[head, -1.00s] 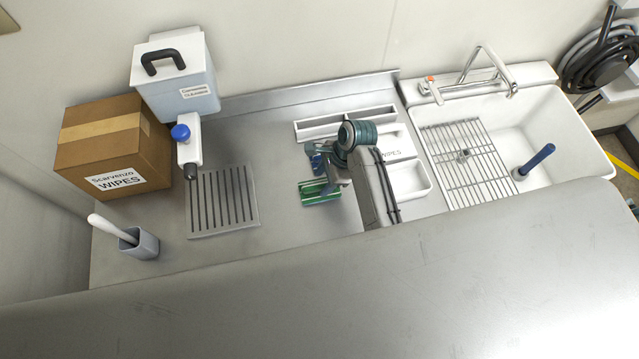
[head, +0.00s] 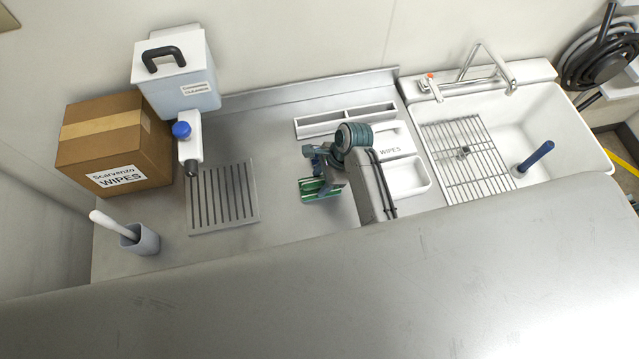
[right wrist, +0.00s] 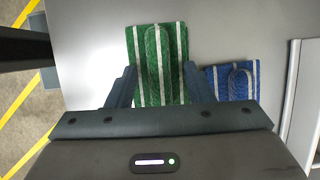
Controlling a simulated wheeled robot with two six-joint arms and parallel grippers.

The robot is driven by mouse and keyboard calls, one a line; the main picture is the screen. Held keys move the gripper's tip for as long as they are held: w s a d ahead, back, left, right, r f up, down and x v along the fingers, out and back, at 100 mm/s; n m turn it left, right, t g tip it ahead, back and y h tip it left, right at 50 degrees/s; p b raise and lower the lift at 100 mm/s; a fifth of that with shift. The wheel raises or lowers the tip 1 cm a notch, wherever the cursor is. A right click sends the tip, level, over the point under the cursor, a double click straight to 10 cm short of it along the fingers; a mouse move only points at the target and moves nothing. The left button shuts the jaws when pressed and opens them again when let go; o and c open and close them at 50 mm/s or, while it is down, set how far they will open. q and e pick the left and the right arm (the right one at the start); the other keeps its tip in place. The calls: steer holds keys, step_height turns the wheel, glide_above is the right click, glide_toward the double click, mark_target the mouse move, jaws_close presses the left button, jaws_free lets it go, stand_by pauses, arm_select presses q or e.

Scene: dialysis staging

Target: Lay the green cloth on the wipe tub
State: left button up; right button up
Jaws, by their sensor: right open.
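The green cloth (head: 309,190) has white stripes and lies on the steel counter, partly hidden under my right gripper (head: 318,172). In the right wrist view the green cloth (right wrist: 158,50) lies between the two open fingers of my right gripper (right wrist: 160,82), with a raised fold along its middle. The fingers show no grip on it. The white wipe tub (head: 392,142), lettered WIPES, stands just right of my right wrist, partly hidden by my arm. My left gripper is not in view.
A blue striped cloth (right wrist: 236,80) lies just right of the green one. A white divided tray (head: 345,120) stands behind and an open white tray (head: 407,178) in front of the tub. The sink (head: 570,125) is at right; a drain grate (head: 222,197) lies left.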

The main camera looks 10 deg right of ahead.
steer(key=shift+c, duration=0.2)
jaws_close()
steer(key=shift+r, duration=0.15)
